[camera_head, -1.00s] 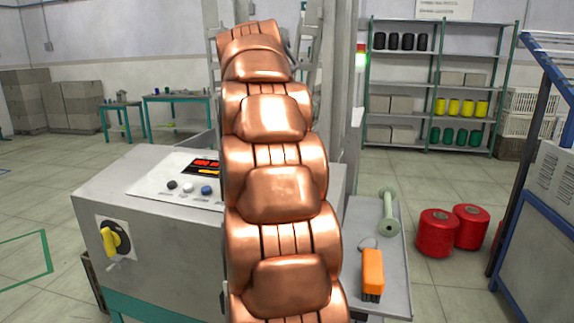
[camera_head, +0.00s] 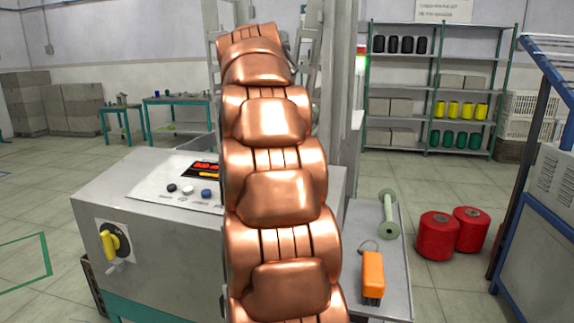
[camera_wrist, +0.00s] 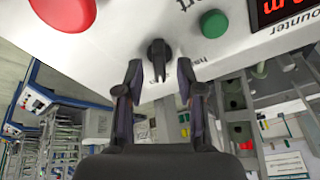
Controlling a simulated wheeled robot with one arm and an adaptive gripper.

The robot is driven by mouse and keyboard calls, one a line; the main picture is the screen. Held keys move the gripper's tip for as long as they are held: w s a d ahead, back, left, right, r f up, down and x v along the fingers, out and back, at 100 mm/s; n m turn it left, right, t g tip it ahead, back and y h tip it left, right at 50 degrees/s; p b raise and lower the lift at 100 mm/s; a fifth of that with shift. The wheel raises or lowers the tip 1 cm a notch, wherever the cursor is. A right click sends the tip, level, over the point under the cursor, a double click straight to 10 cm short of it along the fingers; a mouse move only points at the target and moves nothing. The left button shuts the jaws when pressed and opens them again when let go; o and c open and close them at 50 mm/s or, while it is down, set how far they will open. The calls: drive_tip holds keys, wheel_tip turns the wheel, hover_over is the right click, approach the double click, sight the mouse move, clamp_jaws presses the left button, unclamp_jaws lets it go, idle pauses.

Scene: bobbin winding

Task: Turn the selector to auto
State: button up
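The selector (camera_wrist: 158,58) is a small black knob on the white panel, in the wrist view. Its handle points down in the picture, with a partly hidden label beside it. My gripper (camera_wrist: 159,66) is open, with one dark fingertip on each side of the knob and a visible gap on both sides. The fingertips are close to the panel face; I cannot tell whether they touch it. In the head view my copper-coloured arm hides the gripper and the selector.
Near the selector are a green button (camera_wrist: 214,24), a large red button (camera_wrist: 66,10) and a red counter display (camera_wrist: 280,8). The grey machine cabinet (camera_head: 160,240) has a yellow rotary switch (camera_head: 109,243). An orange tool (camera_head: 372,274) lies on the side shelf (camera_head: 395,265).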

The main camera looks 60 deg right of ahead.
drive_tip(key=shift+v, duration=2.4)
drive_tip(key=a, duration=1.2)
drive_tip(key=a+f+n+y, duration=0.3)
drive_tip(key=a+f+n, duration=0.8)
drive_tip(key=a+f, duration=0.45)
drive_tip(key=s+a+f+n+g+y, duration=0.1)
drive_tip(key=s+a+f+n, duration=0.45)
drive_tip(key=s+f, duration=0.2)
drive_tip(key=s+a+f+n+g+y, duration=0.1)
drive_tip(key=s+a+f+n+g, duration=0.1)
drive_tip(key=s+a+f+n, duration=0.45)
wheel_tip(320, 180, up, 16)
drive_tip(key=m+t+p, duration=0.1)
drive_tip(key=p, duration=1.7)
drive_tip(key=shift+a+m, duration=0.2)
drive_tip(key=shift+m, duration=0.2)
